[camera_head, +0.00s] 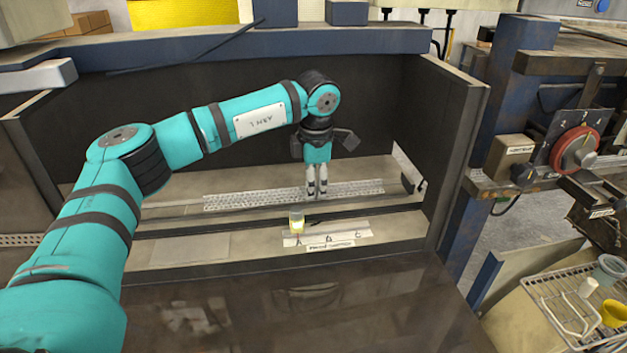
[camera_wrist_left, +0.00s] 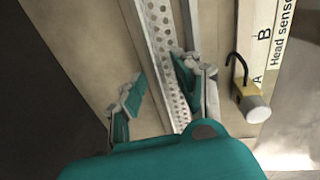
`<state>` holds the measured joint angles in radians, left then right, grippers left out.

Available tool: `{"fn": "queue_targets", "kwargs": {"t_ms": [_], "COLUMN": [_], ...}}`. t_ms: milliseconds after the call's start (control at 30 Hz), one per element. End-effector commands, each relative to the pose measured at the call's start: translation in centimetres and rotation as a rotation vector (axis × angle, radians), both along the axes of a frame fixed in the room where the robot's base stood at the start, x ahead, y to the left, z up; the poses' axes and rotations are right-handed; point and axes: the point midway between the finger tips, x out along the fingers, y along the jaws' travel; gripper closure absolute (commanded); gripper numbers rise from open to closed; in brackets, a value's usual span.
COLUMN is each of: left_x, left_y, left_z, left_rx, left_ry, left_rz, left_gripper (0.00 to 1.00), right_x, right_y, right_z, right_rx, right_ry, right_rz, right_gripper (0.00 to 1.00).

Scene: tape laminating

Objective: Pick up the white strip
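A long whitish perforated strip (camera_head: 250,200) lies lengthwise across the floor of the dark open-fronted bay. In the left wrist view the perforated strip (camera_wrist_left: 164,45) runs between my fingers. I cannot tell whether this is the task's white strip. My left gripper (camera_head: 317,188) points down over the strip, right of its middle. In the left wrist view my left gripper (camera_wrist_left: 162,82) has its fingers apart on either side of the strip; contact is unclear. My right gripper is not in view.
Bay walls rise behind and at the right (camera_head: 452,140). A red dial (camera_head: 575,150) and wire rack (camera_head: 560,300) are farther right.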

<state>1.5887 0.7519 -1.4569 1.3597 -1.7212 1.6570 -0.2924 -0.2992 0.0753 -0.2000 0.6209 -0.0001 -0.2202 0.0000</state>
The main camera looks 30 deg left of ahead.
Motion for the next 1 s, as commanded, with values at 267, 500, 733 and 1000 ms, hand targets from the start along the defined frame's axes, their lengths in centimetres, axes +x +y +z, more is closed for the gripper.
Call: {"fn": "queue_targets", "kwargs": {"t_ms": [267, 500, 733, 1000], "left_x": [0.0, 0.0, 0.0, 0.0], "left_y": [0.0, 0.0, 0.0, 0.0], "left_z": [0.0, 0.0, 0.1, 1.8], "left_rx": [0.0, 0.0, -0.001, -0.001], "left_ry": [0.0, 0.0, -0.001, -0.002], "left_rz": [0.0, 0.0, 0.001, 0.001], "left_gripper": [0.78, 1.0, 1.0, 1.0], "right_x": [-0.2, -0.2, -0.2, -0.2], "right_y": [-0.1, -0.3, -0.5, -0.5], "right_z": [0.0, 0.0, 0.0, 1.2], "right_rx": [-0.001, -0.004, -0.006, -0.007], "right_ry": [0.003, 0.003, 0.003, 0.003], "right_rz": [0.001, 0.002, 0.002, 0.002], "right_gripper": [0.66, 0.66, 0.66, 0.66]}}
